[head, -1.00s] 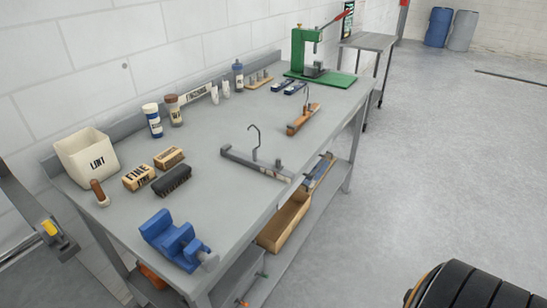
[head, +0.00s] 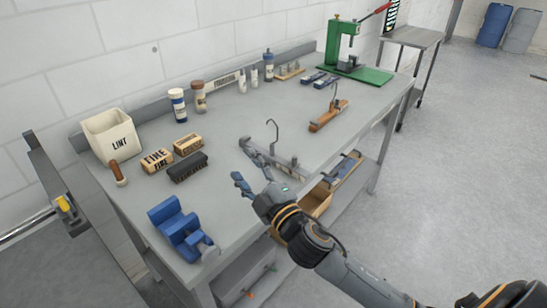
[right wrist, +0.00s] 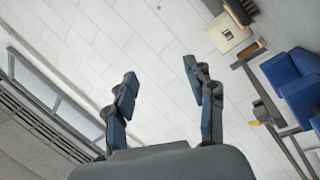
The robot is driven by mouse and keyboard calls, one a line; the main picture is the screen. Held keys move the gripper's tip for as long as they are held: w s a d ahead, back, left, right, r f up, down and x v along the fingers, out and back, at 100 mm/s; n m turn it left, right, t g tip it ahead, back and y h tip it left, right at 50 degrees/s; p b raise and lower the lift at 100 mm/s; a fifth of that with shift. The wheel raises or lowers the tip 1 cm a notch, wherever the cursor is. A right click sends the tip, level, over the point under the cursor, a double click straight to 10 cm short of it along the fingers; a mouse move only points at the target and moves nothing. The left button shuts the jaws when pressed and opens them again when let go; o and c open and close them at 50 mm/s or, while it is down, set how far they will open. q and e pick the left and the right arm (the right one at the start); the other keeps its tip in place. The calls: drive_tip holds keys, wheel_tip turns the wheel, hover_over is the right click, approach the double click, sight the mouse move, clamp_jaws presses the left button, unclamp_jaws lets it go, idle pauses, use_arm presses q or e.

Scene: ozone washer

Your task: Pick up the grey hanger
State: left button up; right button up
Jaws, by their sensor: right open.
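The grey hanger (head: 284,160) lies on the grey workbench (head: 222,205) near its front edge, in the head view. Its thin hook stands up from the bar. My right gripper (head: 247,168) is in front of the hanger's left part and partly hides the bar. The gripper is open with nothing between its fingers. I cannot tell whether it touches the hanger. In the right wrist view the two fingers (right wrist: 160,75) are spread apart, and the hanger does not show there. My left gripper is not in view.
A blue vise (head: 180,230) is at the bench's near corner. Brushes (head: 188,167) and a lint bin (head: 110,135) stand at left. A wooden hanger (head: 328,115) lies farther right, before a green press (head: 345,50).

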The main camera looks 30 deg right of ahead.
drive_tip(key=w+a+r+n+g+y, duration=0.1)
drive_tip(key=a+r+n+y, duration=0.4)
drive_tip(key=r+n+y, duration=0.35)
drive_tip(key=n+g+h, duration=1)
drive_tip(key=n+g, duration=0.5)
drive_tip(key=n, duration=0.3)
approach(300, 170)
drive_tip(key=x, duration=0.2)
drive_tip(key=p+x, duration=0.1)
drive_tip(key=shift+s+d+f, duration=0.1)
drive_tip(key=shift+d+f, duration=0.05)
drive_tip(key=shift+f, duration=0.35)
drive_tip(key=x, duration=0.1)
drive_tip(key=p+x, duration=0.1)
drive_tip(key=x, duration=0.1)
drive_tip(key=p+x, duration=0.1)
drive_tip(key=shift+w+a+f, duration=0.25)
drive_tip(key=shift+w+a, duration=0.05)
drive_tip(key=shift+w, duration=0.1)
drive_tip(key=shift+w+f, duration=0.1)
drive_tip(key=shift+f, duration=0.15)
drive_tip(key=shift+t, duration=0.3)
clamp_jaws()
